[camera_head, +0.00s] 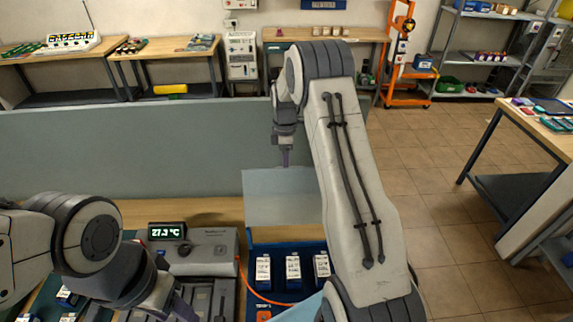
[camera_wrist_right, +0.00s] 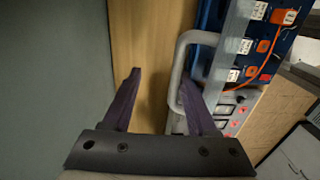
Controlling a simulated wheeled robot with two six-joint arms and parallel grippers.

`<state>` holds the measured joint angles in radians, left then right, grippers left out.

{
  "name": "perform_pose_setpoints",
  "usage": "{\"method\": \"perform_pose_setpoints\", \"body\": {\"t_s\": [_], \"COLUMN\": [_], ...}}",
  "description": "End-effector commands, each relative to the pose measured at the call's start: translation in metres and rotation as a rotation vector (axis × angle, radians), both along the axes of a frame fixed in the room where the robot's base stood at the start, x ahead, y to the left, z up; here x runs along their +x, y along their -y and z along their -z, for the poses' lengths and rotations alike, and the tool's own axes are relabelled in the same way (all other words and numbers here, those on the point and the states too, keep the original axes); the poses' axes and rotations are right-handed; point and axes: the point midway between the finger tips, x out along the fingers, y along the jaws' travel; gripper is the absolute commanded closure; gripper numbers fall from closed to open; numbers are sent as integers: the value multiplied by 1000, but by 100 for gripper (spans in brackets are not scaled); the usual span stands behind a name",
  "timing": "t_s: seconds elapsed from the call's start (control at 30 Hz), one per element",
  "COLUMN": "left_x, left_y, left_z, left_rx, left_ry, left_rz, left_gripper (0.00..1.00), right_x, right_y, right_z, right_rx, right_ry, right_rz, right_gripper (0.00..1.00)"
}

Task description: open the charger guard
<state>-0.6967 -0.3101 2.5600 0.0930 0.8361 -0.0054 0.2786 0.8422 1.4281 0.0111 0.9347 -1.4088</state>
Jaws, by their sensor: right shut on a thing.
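The charger guard (camera_head: 282,200) is a pale, see-through panel. In the head view it stands raised behind the battery slots of the blue charger (camera_head: 290,234). In the right wrist view the guard (camera_wrist_right: 228,65) shows nearly edge-on, with a grey loop handle (camera_wrist_right: 197,37) on its side. My right gripper (camera_head: 285,158) is at the guard's top edge.
White-labelled batteries (camera_head: 293,268) stand in the charger. A grey unit with a temperature display (camera_head: 167,231) is left of it, and an orange cable (camera_head: 262,297) runs between. A grey-green partition (camera_head: 130,150) stands behind the bench. Tiled floor (camera_head: 440,220) is open at right.

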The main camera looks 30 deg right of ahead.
Motion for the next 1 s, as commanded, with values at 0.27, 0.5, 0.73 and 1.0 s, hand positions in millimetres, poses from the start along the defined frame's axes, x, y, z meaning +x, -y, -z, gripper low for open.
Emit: {"method": "perform_pose_setpoints", "body": {"t_s": [0.27, 0.5, 0.73, 1.0], "left_x": [0, 0, 0, 0], "left_y": [0, 0, 0, 0], "left_z": [3, 24, 37, 40], "left_rx": [0, 0, 0, 0], "left_ry": [0, 0, 0, 0], "left_rz": [0, 2, 3, 4], "left_gripper": [50, 50, 50, 50], "right_x": [4, 6, 6, 6], "right_y": [2, 4, 4, 4], "right_z": [-5, -43, -85, -105], "right_rx": [-2, -5, -3, 0], "right_ry": [13, 20, 10, 3], "right_rz": [2, 2, 2, 1], "right_gripper": [55, 55, 55, 55]}}
